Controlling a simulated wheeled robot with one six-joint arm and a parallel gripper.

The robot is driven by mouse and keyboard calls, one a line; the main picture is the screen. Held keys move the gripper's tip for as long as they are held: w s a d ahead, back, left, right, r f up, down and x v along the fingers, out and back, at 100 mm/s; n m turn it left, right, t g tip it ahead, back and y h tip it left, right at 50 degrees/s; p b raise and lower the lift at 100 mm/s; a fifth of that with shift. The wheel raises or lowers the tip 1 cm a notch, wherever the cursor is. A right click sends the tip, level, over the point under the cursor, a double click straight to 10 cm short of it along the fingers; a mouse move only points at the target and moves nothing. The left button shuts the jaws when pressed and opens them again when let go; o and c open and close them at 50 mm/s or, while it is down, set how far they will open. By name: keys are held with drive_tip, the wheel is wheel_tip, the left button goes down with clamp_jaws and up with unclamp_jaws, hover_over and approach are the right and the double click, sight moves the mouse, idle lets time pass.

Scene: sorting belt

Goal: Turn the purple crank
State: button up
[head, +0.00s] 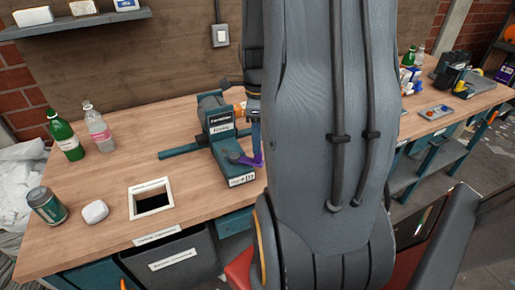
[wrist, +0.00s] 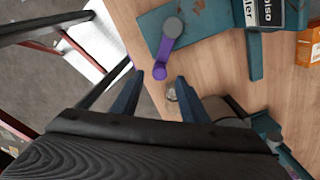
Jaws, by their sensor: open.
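The purple crank (wrist: 166,46) is in the wrist view, with a grey round hub at its top and a purple knob at its lower end. In the head view the crank (head: 250,160) shows at the front right of a teal machine (head: 222,130) on the bench. My gripper (wrist: 157,92) is open and empty. In the wrist view its fingertips lie either side of and just below the knob; I cannot tell their height above it. In the head view my arm hides most of the gripper.
The wooden bench (head: 110,185) holds a green bottle (head: 66,138), a clear bottle (head: 98,130), a can (head: 46,205) and a white lump (head: 95,211) at the left. A white-framed opening (head: 135,201) lies in front of the machine. An orange box (wrist: 309,45) stands at the right in the wrist view.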

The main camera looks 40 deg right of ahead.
drive_tip(key=shift+r, duration=1.2)
